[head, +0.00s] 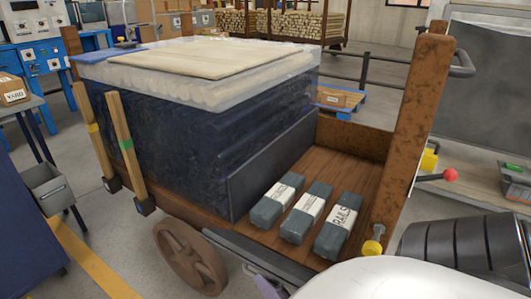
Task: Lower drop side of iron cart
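The iron cart (185,208) has a brown wooden deck, rusty brown end boards and a tall corner post (425,90) at right. Its near edge is partly hidden by dark parts and my white arm, so I cannot tell how the drop side stands. A yellow knob (373,247) sits at the near right corner, and a yellow block (430,158) with a red-ball lever (450,175) is beyond the post. My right gripper (254,268) seems to be low by the near deck edge; its fingers are unclear. My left gripper is out of view.
A tall wrapped dark-blue stack (180,135) fills the cart's left part. Three grey packs (338,225), one marked RAILS, lie on the deck. Two wooden stakes (127,150) stand at the left side. A wheel (188,255) is below.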

